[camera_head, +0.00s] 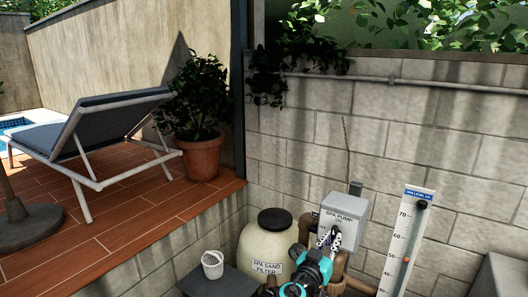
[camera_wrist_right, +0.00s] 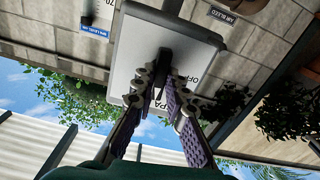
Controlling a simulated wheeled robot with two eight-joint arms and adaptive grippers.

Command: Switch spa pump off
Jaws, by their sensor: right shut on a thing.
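The spa pump switch box (camera_head: 349,207) is a light grey box on the block wall, labelled "SPA PUMP" and "ON" on its front. In the right wrist view the box (camera_wrist_right: 130,65) appears inverted, with "OFF" partly readable beside my fingers. A dark switch handle (camera_wrist_right: 164,55) stands out from its face. My right gripper (camera_head: 333,234) is at the front of the box, shut on the handle; its fingertips (camera_wrist_right: 162,82) close around the handle's end. The gripper hides part of the face, and I cannot tell the handle's exact setting. My left gripper is out of view.
A cream spa sand filter (camera_head: 259,246) with a black lid stands left of the box, with brown pipes (camera_head: 338,268) beside it. A spa level gauge (camera_head: 407,240) stands close on the right. A white bucket (camera_head: 212,265) sits at the lower left.

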